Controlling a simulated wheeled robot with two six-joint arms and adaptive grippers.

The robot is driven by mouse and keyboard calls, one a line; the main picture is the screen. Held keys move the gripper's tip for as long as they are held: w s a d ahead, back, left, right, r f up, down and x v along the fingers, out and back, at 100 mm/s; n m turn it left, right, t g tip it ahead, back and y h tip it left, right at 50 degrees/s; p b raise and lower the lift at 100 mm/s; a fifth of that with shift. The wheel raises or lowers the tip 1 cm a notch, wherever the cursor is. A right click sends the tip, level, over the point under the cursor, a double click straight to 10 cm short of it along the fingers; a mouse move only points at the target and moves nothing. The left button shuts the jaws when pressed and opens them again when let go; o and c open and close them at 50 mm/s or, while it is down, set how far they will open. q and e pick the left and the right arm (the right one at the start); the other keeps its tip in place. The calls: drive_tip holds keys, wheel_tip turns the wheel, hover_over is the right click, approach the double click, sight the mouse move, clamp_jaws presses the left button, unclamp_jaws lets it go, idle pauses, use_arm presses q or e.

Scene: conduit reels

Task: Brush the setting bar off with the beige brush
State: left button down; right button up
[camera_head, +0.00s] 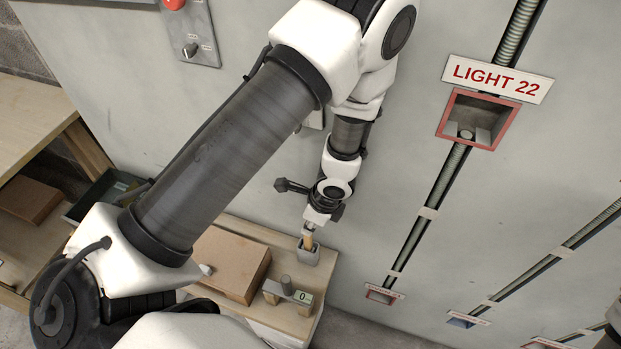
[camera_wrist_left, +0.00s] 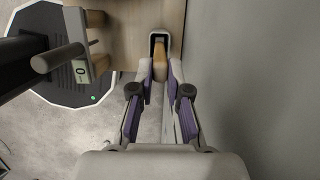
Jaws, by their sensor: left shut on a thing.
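The beige brush (camera_head: 309,241) stands in a small grey holder (camera_head: 308,255) at the far right corner of the wooden bench top. In the left wrist view its beige handle (camera_wrist_left: 160,54) rises from the holder (camera_wrist_left: 159,36), and its lower end is hidden inside. My left gripper (camera_head: 309,230) is directly above the holder, shut on the brush; its purple-padded fingers (camera_wrist_left: 160,78) flank the handle. A bar-like fitting with a grey post and a "0" display (camera_head: 290,290), probably the setting bar, is on the bench nearby; it also shows in the left wrist view (camera_wrist_left: 76,66).
A brown box (camera_head: 231,264) lies on the bench left of the display fitting. The grey wall (camera_head: 370,200) rises close behind the holder. A red-framed recess under a "LIGHT 22" sign (camera_head: 497,79) and conduits are on the wall.

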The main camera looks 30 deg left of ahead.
use_arm(q)
drive_tip(key=shift+r+p, duration=0.85)
drive_tip(key=shift+r, duration=0.05)
drive_tip(key=shift+r+p, duration=3.3)
drive_tip(key=shift+r, duration=0.3)
